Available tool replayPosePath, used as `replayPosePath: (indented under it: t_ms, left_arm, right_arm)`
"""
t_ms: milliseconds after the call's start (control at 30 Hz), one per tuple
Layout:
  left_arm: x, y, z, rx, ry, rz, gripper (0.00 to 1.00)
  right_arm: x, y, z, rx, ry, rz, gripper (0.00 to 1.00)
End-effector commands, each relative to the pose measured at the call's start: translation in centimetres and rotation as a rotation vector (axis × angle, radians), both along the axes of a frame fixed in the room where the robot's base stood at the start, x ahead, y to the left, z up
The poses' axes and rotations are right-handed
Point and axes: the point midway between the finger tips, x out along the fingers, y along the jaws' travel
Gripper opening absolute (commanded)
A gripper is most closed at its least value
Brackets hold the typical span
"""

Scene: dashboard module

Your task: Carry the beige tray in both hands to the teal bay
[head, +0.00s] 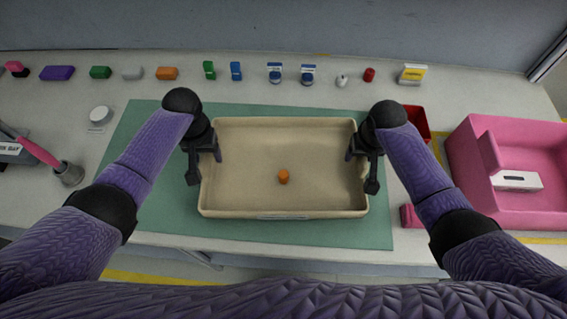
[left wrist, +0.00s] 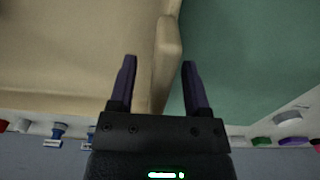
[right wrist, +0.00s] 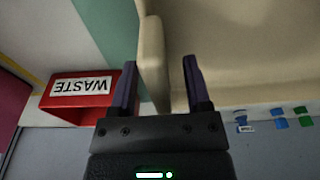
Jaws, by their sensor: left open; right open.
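The beige tray (head: 240,150) sits on a teal mat (head: 165,215) on the table, with a small orange piece (head: 283,176) inside it. My left gripper (head: 205,165) is at the tray's left wall, and my right gripper (head: 362,170) is at its right wall. In the left wrist view the open fingers (left wrist: 158,85) stand either side of the tray wall (left wrist: 167,50). In the right wrist view the open fingers (right wrist: 160,85) also straddle the wall (right wrist: 152,55). No marked teal bay other than the mat is clear.
A pink bin (head: 470,150) with a white label stands at the right. A red waste box (right wrist: 75,95) is just right of the mat, partly behind my right arm in the head view. Several small coloured items line the back. A white round piece (head: 100,114) lies at left.

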Motion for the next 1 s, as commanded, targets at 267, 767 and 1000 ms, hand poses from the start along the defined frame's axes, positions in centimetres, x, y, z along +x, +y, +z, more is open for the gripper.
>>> replayPosePath:
  t_ms: [267,767,1000]
  left_arm:
    - [0.01,-0.02,0.04,0.000,0.000,0.000,0.41]
    - [0.02,-0.01,0.06,-0.001,-0.001,0.000,0.00]
    - [0.03,-0.01,0.07,-0.001,-0.001,0.000,0.00]
  right_arm:
    - [0.00,0.02,0.03,0.000,0.000,0.000,0.41]
    - [-0.01,0.02,0.05,0.000,0.000,0.000,0.00]
    - [-0.01,0.02,0.05,0.000,0.000,0.000,0.00]
